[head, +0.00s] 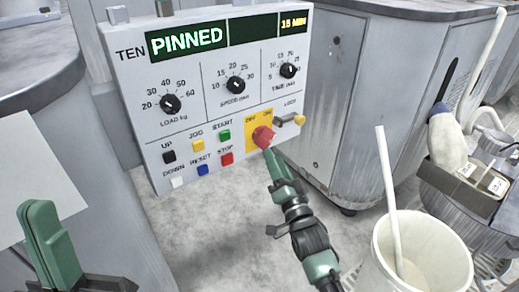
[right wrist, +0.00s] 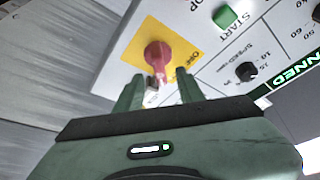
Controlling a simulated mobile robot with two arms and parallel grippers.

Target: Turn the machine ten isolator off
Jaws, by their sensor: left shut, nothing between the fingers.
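The machine panel marked TEN (head: 196,138) stands at the upper middle of the head view. Its isolator is a red knob (head: 263,137) on a yellow plate (head: 251,144) with OFF and ON printed above it. The right wrist view shows the red knob (right wrist: 158,52) just beyond my right fingertips, its handle pointing towards my gripper. My right gripper (head: 271,156) is in front of the knob; its fingers (right wrist: 158,90) are apart, and I cannot tell whether they touch it. My left gripper (head: 42,215) is shut and empty at the lower left, far from the panel.
The display (head: 188,40) reads PINNED. A white bucket (head: 420,250) with a rod stands at the lower right.

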